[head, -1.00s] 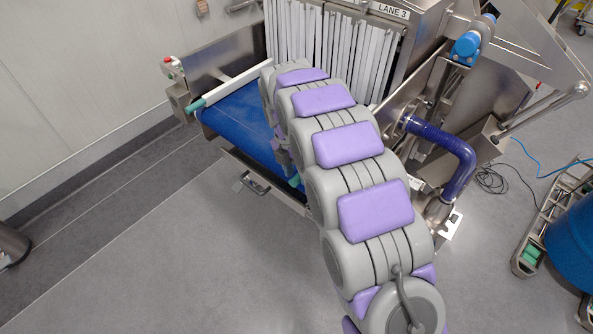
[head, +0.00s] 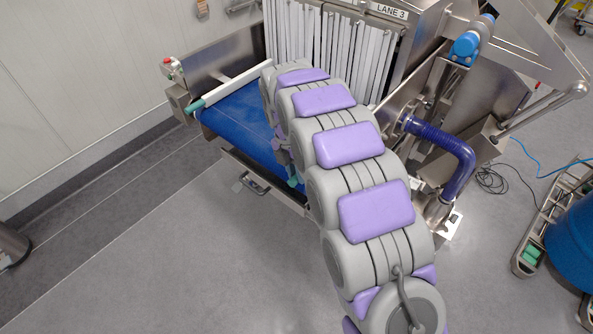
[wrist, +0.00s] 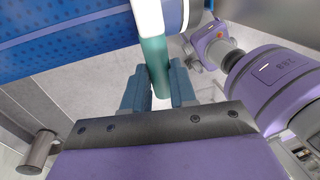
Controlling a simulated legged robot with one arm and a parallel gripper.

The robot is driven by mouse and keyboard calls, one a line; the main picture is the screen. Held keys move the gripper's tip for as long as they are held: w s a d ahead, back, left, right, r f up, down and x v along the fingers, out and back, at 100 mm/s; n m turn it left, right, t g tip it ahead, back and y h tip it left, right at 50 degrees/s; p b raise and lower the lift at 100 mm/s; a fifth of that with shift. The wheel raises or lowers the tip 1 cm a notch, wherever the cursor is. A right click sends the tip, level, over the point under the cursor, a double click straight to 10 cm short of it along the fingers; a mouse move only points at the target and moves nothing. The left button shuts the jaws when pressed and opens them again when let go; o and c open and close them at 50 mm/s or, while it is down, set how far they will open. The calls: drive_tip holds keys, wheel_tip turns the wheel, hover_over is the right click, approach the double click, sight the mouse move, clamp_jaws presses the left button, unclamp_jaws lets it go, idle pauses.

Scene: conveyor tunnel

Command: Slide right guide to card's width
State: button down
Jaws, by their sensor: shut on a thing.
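The right guide, a white rail with a green end (wrist: 154,62), runs up between the jaws of my gripper (wrist: 158,90) in the wrist view. My gripper's two blue-grey fingers are shut on the green end. In the head view my arm hides most of the right guide and gripper; only a small teal piece (head: 292,182) shows at the belt's front edge. The left guide (head: 228,85), a white rail with a green end, lies along the belt's left side. The blue belt (head: 232,118) shows between it and my arm. I cannot make out a card.
White strip curtains (head: 325,45) hang at the tunnel mouth under a "LANE 3" sign (head: 391,11). A metal frame with a dark blue hose (head: 455,150) stands right of my arm. A metal handle (head: 250,183) juts from the conveyor's front. The floor in front is clear.

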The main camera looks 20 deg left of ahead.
drive_tip(key=d, duration=0.1)
drive_tip(key=s+d, duration=0.1)
drive_tip(key=d+p, duration=0.1)
drive_tip(key=shift+s+d, duration=0.3)
drive_tip(key=shift+d, duration=0.1)
drive_tip(key=c, duration=0.9)
unclamp_jaws()
drive_tip(key=shift+a, duration=0.15)
drive_tip(key=a+r+p, duration=0.1)
drive_tip(key=r, duration=0.4)
drive_tip(key=w+a+r, duration=0.1)
drive_tip(key=r, duration=0.5)
drive_tip(key=a+r+p, duration=0.1)
drive_tip(key=r, duration=0.5)
drive_tip(key=shift+w+a+p, duration=0.1)
drive_tip(key=shift+w+p, duration=0.15)
drive_tip(key=shift+p, duration=0.05)
